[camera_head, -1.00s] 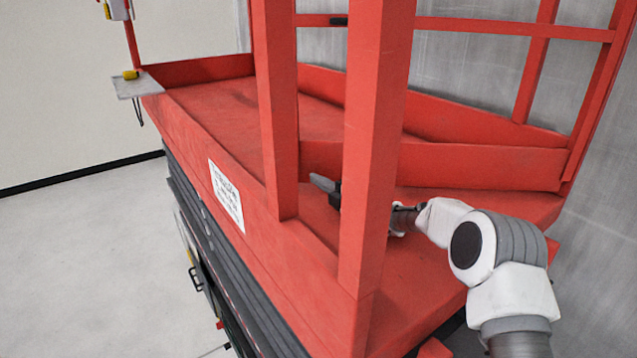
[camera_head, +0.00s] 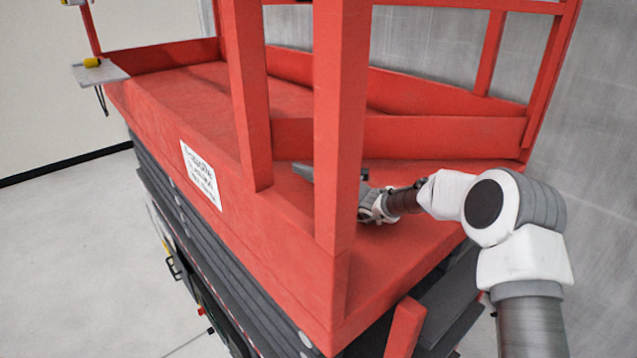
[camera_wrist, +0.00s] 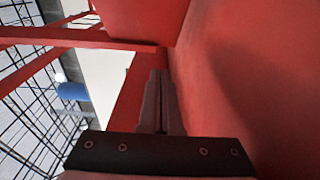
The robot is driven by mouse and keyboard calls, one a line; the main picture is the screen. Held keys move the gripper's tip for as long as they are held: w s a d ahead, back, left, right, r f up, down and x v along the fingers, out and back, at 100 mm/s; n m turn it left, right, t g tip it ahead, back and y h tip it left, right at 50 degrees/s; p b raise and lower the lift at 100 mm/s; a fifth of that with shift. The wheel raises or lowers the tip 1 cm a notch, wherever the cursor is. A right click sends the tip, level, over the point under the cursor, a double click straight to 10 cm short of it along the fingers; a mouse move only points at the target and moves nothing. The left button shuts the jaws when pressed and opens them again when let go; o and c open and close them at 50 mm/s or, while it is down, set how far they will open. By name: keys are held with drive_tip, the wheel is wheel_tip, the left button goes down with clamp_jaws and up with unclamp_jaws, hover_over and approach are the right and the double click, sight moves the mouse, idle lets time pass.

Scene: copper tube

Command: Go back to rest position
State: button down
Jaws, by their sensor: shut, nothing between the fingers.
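My gripper (camera_head: 303,172) reaches over the red lift platform (camera_head: 400,255) in the head view, partly hidden behind the near red post. Its fingertips show just left of that post, between the two posts, above the platform floor. In the wrist view my gripper (camera_wrist: 162,80) has its two grey fingers together, with nothing held between them. My white and grey arm extends from the lower right to the platform's near right corner. No copper tube can be made out in either view.
Two red upright posts (camera_head: 340,120) (camera_head: 245,100) stand close by my gripper and wrist. Red rails (camera_head: 455,5) and a low red side wall (camera_head: 440,135) bound the platform. A grey tray (camera_head: 100,73) with a yellow item hangs at the left corner. Open floor (camera_head: 70,260) lies left.

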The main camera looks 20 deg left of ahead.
drive_tip(key=b+v, duration=0.1)
drive_tip(key=v, duration=0.5)
drive_tip(key=shift+s, duration=0.15)
drive_tip(key=s+r+n+g, duration=0.1)
drive_tip(key=n, duration=0.1)
drive_tip(key=s+d+r+n, duration=0.1)
drive_tip(key=s+n, duration=0.1)
drive_tip(key=s+r+n+g, duration=0.1)
drive_tip(key=n, duration=0.1)
drive_tip(key=shift+s+d+r+n+g+h, duration=0.2)
drive_tip(key=shift+s+r+n+g+h, duration=0.1)
drive_tip(key=shift+n, duration=0.1)
drive_tip(key=s+d+r+n+h, duration=0.1)
drive_tip(key=s+d+n+h, duration=0.4)
drive_tip(key=s+d+n, duration=0.5)
drive_tip(key=s+d+r+n+t+h, duration=0.1)
drive_tip(key=s+d+n+h, duration=0.4)
drive_tip(key=s+d+n, duration=0.5)
drive_tip(key=s+d+r+n+h, duration=0.1)
drive_tip(key=s+d+n+h, duration=0.5)
drive_tip(key=d, duration=1.4)
drive_tip(key=s+n, duration=0.4)
drive_tip(key=n, duration=0.3)
drive_tip(key=shift+s+t, duration=0.3)
drive_tip(key=shift+t, duration=0.1)
drive_tip(key=shift+a+r+n, duration=0.1)
drive_tip(key=shift+a+n, duration=0.1)
drive_tip(key=shift+n, duration=0.1)
